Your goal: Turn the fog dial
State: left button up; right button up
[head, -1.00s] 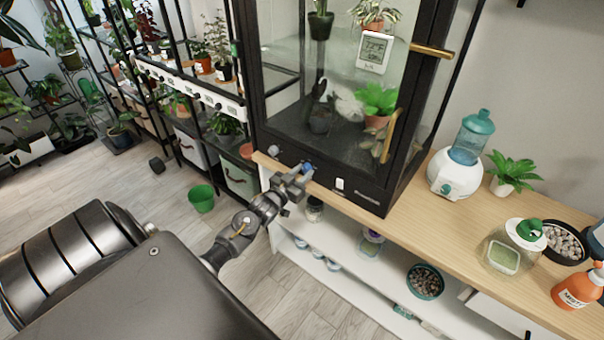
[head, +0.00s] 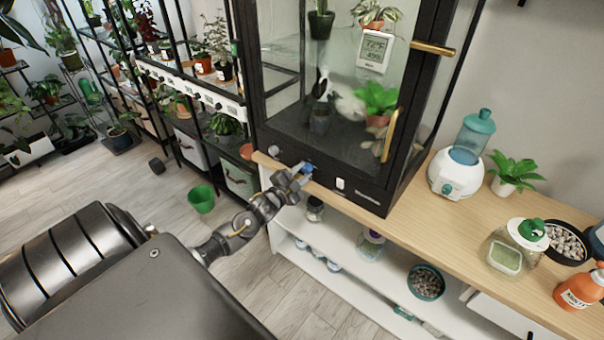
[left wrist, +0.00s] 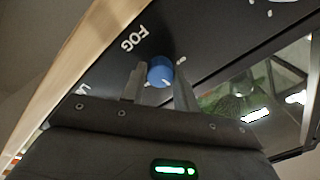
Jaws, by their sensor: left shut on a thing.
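The blue fog dial (head: 308,168) is on the black front panel at the base of the glass plant cabinet (head: 365,198). In the left wrist view the dial (left wrist: 160,72) sits beside the white "FOG" lettering (left wrist: 133,38). My left gripper (head: 300,171) reaches up to the panel from the left. In the left wrist view its fingers (left wrist: 158,78) stand on either side of the dial and are shut on it. The head view hides part of the dial behind the fingers. My right gripper is in neither view.
A pale knob (head: 274,151) and a white switch (head: 340,183) flank the dial on the panel. The wooden bench top (head: 420,222) carries a humidifier (head: 455,178) at right. The cabinet's brass door handle (head: 390,135) is above. Open floor lies at left.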

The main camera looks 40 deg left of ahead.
pick_arm(q)
jog(key=shift+m, duration=0.7)
jog(key=o, duration=1)
jog(key=shift+a, duration=0.1)
jog(key=shift+c, duration=0.2)
jog(key=s+b, duration=0.1)
jog(key=s, duration=1)
jog(key=shift+d+f, duration=0.25)
jog(key=shift+w, duration=0.1)
